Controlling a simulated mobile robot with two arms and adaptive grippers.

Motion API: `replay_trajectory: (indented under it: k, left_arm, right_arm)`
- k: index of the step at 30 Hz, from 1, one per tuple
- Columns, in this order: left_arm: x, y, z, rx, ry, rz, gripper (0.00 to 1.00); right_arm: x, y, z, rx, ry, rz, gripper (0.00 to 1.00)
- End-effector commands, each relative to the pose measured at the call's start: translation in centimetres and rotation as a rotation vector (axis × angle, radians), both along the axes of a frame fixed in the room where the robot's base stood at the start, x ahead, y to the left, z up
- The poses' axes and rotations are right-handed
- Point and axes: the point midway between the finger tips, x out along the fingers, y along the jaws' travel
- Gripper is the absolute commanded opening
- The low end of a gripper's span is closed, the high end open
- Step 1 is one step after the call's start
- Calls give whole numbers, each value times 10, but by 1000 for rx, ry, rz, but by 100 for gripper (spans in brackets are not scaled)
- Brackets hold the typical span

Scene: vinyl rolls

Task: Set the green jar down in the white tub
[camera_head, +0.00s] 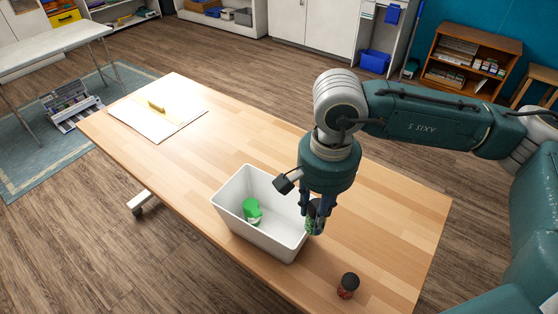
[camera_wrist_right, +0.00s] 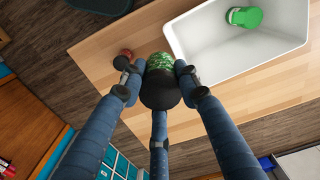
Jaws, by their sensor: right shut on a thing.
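My right gripper (camera_head: 314,208) is shut on a jar with a green patterned body (camera_head: 315,222) and a dark lid. The jar also shows between the fingers in the wrist view (camera_wrist_right: 160,63). It is held just outside the right wall of the white tub (camera_head: 229,216), close beside it in the picture. Whether the jar touches the table cannot be told. The tub stands on the wooden table and also shows in the wrist view (camera_wrist_right: 200,62). A bright green container (camera_head: 252,211) is inside it, at the left. My left gripper is out of view.
A small jar with a dark lid and red contents (camera_head: 347,287) stands near the table's front right edge. A board with papers (camera_head: 157,112) lies at the far left end of the wooden table (camera_head: 390,225). The tub floor is free beside the green container.

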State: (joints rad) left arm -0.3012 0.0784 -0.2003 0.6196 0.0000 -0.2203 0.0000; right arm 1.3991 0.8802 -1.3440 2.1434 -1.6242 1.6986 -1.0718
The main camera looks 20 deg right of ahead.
Motion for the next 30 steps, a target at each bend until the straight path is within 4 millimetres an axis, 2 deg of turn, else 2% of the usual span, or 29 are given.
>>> replay_trajectory:
  k: [1, 15, 30]
  left_arm:
    - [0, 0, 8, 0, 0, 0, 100]
    - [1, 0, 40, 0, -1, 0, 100]
    - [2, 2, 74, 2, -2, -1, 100]
  right_arm:
    - [6, 2, 6, 2, 0, -134, 0]
    - [52, 15, 21, 28, 4, -1462, 0]
    - [91, 27, 30, 32, 19, -2879, 0]
